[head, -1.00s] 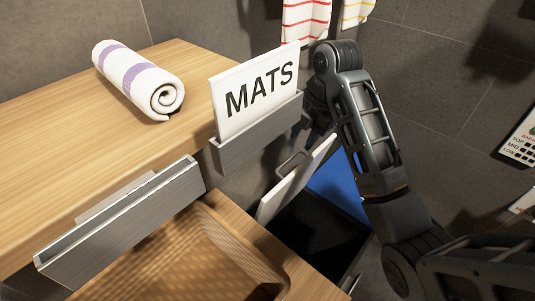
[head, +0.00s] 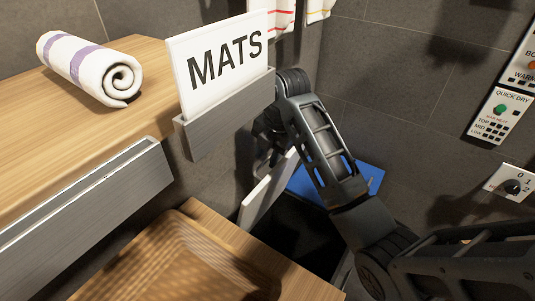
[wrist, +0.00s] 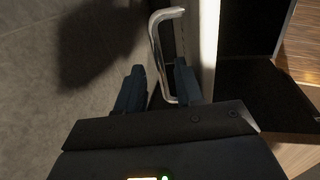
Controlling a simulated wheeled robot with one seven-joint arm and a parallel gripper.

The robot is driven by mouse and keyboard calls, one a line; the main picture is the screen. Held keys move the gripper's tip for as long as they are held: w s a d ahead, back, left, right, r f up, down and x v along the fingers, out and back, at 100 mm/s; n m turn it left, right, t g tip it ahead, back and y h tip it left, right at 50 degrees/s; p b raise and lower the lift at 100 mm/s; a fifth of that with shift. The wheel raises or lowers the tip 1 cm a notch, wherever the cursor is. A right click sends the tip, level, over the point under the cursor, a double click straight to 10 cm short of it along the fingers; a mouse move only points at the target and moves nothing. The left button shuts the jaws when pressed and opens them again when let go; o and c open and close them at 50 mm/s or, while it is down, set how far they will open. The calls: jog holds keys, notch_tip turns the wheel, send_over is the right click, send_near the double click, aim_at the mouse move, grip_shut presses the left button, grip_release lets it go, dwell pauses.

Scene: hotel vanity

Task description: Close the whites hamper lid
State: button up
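The white hamper lid (head: 268,190) stands steeply raised beside a dark open bin (head: 305,243). A blue panel (head: 352,179) lies behind it. In the wrist view the lid's pale edge (wrist: 208,45) runs up right of centre, with a metal bar handle (wrist: 157,45) on its left side. My gripper (wrist: 158,88) is open, its two dark fingers apart, with the handle's lower end showing between them. Whether the fingers touch the handle I cannot tell. In the head view my gripper (head: 277,148) is dark and partly hidden near the lid's top.
A wooden counter (head: 125,120) with a rolled striped towel (head: 92,68) is at the left. A MATS sign (head: 222,60) in a grey holder stands close to my arm. A wooden tray (head: 165,255) sits below. Wall control panels (head: 501,115) are at the right.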

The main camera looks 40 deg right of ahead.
grip_shut()
dwell(1.4)
